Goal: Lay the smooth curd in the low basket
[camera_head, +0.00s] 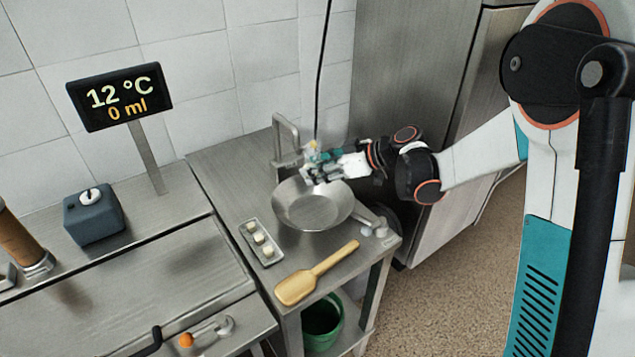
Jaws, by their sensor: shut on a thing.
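My gripper (308,174) is above the far rim of a wide steel bowl (311,212), close to the tap. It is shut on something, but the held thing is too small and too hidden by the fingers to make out. A small yellowish patch (313,144) shows at the top of the gripper; I cannot tell what it is. Three pale, rounded lumps sit in a row in a narrow metal tray (273,261) left of the bowl. I cannot tell which is smooth. No perforated basket can be clearly made out.
A wooden paddle (297,289) lies at the table's front. Small pale items (376,231) are at the right edge. A tap (284,132) stands behind the bowl. A green bucket (322,327) is below. A display (119,97) reads 12 °C, 0 ml. A blue-grey box (93,217) is left.

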